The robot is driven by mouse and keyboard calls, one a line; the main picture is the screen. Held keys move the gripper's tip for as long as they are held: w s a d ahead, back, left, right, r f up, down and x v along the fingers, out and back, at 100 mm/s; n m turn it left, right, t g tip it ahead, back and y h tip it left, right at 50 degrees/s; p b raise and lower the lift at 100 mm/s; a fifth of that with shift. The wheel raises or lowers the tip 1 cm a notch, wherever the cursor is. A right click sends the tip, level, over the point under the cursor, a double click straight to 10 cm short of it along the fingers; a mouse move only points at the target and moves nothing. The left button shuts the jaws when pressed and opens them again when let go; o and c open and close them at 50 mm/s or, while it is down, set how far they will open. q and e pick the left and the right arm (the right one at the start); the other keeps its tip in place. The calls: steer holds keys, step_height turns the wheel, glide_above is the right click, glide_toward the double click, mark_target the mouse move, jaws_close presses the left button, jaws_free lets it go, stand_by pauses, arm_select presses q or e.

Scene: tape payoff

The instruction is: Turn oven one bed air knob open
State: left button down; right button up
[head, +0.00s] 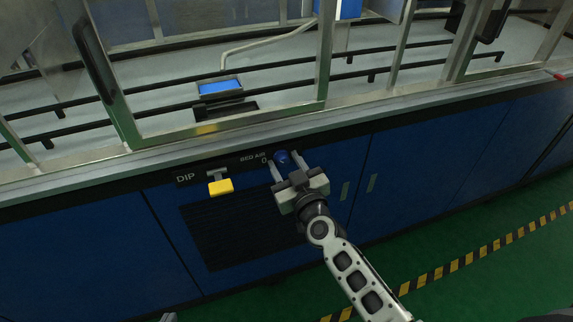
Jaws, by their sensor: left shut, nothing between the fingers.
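The blue bed air knob (283,157) sits on the black label strip of the blue oven front, just right of the words "BED AIR" and a "0" mark. My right gripper (284,162) reaches up to it from the lower right, its two pale fingers apart, one on each side of the knob. A narrow gap seems to show between the fingers and the knob; I cannot tell whether they touch it. The knob's lower part is hidden by the gripper. Only a small grey tip of my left gripper (168,317) shows at the bottom edge; it is shut and empty.
A yellow handle (220,187) under the "DIP" label sticks out left of the knob. A dark vent grille (240,235) lies below. A metal ledge (180,155) and glass doors stand above. The green floor has a yellow-black stripe (440,272).

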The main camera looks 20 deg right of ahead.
steer(key=c, duration=0.7)
steer(key=shift+m, duration=0.3)
steer(key=m, duration=0.4)
steer(key=shift+f, duration=0.1)
steer(key=m+b, duration=0.1)
steer(key=m, duration=0.8)
steer(key=shift+f+m+t+h+b, duration=0.1)
steer(key=shift+m+t+h+b, duration=0.2)
steer(key=shift+m+b, duration=0.1)
steer(key=shift+m, duration=2)
